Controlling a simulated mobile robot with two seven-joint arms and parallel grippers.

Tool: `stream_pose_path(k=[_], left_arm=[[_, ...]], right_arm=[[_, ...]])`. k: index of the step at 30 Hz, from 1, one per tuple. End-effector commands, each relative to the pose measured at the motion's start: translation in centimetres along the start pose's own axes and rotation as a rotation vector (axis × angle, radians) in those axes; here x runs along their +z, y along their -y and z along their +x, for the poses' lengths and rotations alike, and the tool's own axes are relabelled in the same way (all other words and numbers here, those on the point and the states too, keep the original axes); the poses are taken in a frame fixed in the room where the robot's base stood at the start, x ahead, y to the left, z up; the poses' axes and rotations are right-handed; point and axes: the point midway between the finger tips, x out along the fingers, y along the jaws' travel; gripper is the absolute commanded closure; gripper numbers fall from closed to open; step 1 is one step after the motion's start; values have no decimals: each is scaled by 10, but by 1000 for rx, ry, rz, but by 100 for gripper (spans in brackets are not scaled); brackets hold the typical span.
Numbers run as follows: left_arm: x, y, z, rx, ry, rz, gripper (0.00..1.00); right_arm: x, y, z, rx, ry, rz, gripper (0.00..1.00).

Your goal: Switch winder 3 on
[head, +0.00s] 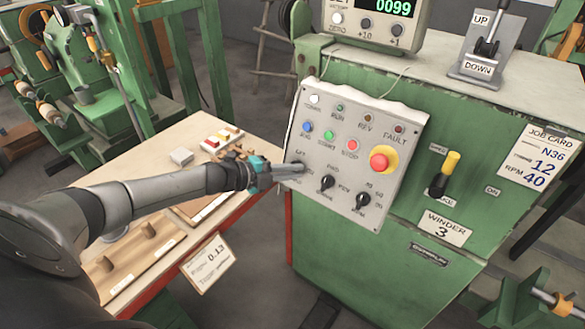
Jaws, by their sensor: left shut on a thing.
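The grey control panel (357,129) is tilted on the front of the green winder (350,265), whose plate reads WINDER 3 (441,229). My left gripper (290,170) reaches the panel's left edge and is shut on the leftmost rotary knob (298,166). The fingers hide part of that knob and its label, so I cannot tell its setting. Two other black knobs, the middle one (327,183) and the right one (363,200), stand clear of the gripper. The white lamp (314,99) is at the panel's top left. My right gripper is not in view.
A red emergency stop button (379,161) on a yellow ring, and blue, green and red buttons, sit above the knobs. A yellow-handled lever (449,168) is to the right. A counter (376,22) reads 0099. A wooden bench (150,147) lies below my left arm.

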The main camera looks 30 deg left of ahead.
Motion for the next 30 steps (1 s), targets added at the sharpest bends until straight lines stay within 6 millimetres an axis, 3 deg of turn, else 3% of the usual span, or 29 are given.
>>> stream_pose_path(k=[17,18,24,30], left_arm=[[6,-3,-2,19,15,30,100],[6,-3,-2,19,15,30,82],[6,-1,-2,15,15,29,59],[3,0,-1,12,9,27,56]], right_arm=[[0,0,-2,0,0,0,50],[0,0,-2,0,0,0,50],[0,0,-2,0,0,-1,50],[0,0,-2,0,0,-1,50]])
